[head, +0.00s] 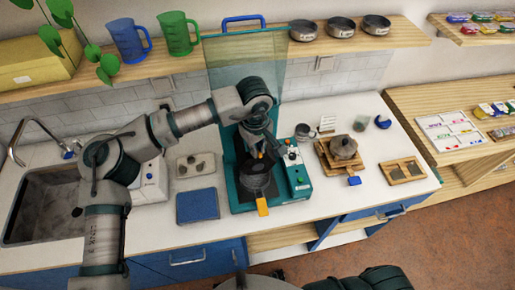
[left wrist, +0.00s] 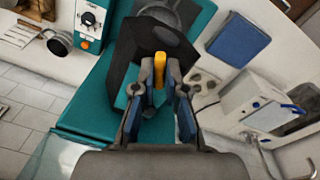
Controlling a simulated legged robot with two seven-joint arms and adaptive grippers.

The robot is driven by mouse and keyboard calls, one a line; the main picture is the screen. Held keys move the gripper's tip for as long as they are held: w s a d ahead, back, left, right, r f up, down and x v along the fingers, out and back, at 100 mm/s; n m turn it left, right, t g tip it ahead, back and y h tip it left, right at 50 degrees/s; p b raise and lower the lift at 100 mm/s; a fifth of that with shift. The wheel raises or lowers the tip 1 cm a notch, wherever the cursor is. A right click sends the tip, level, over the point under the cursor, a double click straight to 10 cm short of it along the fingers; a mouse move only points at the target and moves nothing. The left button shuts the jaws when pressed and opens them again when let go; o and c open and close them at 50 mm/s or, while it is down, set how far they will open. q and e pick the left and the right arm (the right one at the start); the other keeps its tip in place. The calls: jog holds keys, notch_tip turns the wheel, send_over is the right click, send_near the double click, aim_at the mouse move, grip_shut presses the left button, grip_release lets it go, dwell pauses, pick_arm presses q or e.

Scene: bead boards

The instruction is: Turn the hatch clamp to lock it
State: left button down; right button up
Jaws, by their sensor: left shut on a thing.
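My left gripper (head: 258,148) reaches over the teal machine (head: 240,192) from behind its middle. In the left wrist view, my left gripper (left wrist: 165,92) is shut on the yellow clamp lever (left wrist: 160,66), which shows between its fingertips. A clear hatch panel (head: 232,70) with a blue handle (head: 243,20) stands raised behind the machine. The clamp's lower part is hidden by the fingers.
A control box (head: 295,170) with knobs flanks the machine on the right. A blue mat (head: 197,205) and a tray (head: 195,165) lie to its left, beyond them a sink (head: 42,210).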

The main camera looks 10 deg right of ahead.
pick_arm(q)
jog(key=m, duration=0.3)
jog(key=shift+s+a+f+b, duration=0.1)
jog(key=shift+f+b, duration=0.1)
jog(key=shift+b, duration=0.15)
jog(key=shift+m, duration=0.9)
jog(key=shift+s, duration=0.1)
jog(key=c, duration=1.2)
grip_release()
jog(key=shift+a, duration=0.1)
jog(key=shift+r, duration=0.15)
jog(key=shift+r, duration=0.1)
jog(key=r, duration=1.1)
jog(key=shift+s+a+r, duration=0.3)
jog(key=shift+s+a, duration=0.05)
